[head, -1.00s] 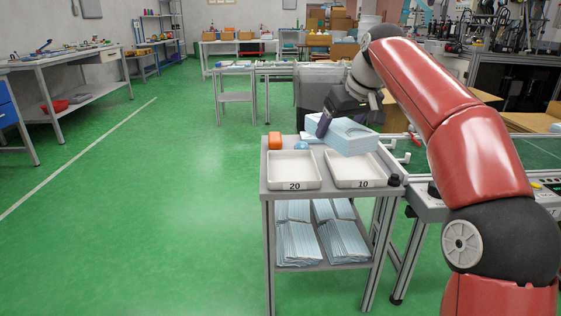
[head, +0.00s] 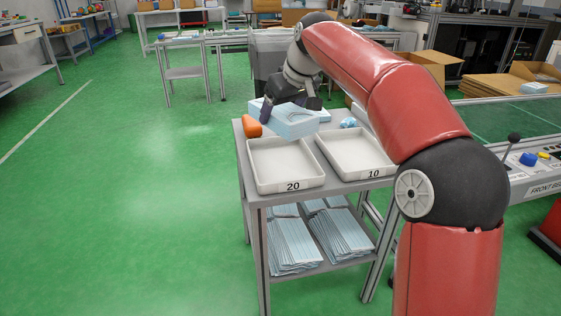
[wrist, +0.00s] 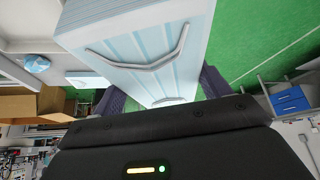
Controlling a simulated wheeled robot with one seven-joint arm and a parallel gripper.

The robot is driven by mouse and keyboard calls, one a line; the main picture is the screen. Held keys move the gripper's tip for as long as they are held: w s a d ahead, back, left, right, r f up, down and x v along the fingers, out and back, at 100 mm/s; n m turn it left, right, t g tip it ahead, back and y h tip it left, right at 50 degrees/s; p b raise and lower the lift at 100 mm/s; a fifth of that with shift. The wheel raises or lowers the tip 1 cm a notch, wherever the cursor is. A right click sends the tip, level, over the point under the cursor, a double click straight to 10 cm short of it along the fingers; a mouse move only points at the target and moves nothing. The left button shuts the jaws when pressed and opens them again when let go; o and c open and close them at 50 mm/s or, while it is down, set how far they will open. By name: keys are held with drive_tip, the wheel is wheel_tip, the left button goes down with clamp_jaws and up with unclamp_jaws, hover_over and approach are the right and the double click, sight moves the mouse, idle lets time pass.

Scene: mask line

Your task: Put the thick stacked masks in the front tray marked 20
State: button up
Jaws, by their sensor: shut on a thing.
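The thick stack of pale blue masks (head: 294,124) is held in my gripper (head: 290,104), whose dark fingers grip its two sides. The stack is above the back edge of the tray marked 20 (head: 290,186). In the wrist view the stack (wrist: 140,28) hangs between the fingers of my gripper (wrist: 160,95), with its wire strips and pleats showing. The tray marked 20 is white, shallow and looks empty. The tray marked 10 (head: 372,173) stands to its right and also looks empty.
Behind the trays on the cart top (head: 240,150) are an orange object (head: 251,126), a crumpled blue piece (head: 348,122) and a pale blue flat piece (head: 322,115). Mask piles (head: 292,243) fill the lower shelf. A control panel (head: 535,185) is at right. Green floor is clear at left.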

sight(301, 118)
wheel_tip(301, 118, down, 12)
drive_tip(key=b, duration=0.2)
drive_tip(key=shift+r+b, duration=0.1)
drive_tip(key=shift+b, duration=0.3)
drive_tip(key=o, duration=1)
drive_tip(key=p+v, duration=0.2)
drive_tip(key=v, duration=1)
drive_tip(key=s+d+f+m+h, duration=0.1)
drive_tip(key=s+d+f, duration=0.3)
drive_tip(key=s, duration=0.6)
drive_tip(key=s+d+f+m+h, duration=0.1)
drive_tip(key=s+d+f+m, duration=0.3)
drive_tip(key=s, duration=0.6)
drive_tip(key=s+d+f+m+h, duration=0.1)
drive_tip(key=s+d+f+m, duration=0.1)
drive_tip(key=s+d+f, duration=0.4)
drive_tip(key=s+f, duration=0.1)
drive_tip(key=s, duration=0.3)
drive_tip(key=shift+s+d+m+t+h, duration=0.25)
drive_tip(key=shift+s+m+t+h, duration=0.05)
drive_tip(key=shift+t, duration=0.1)
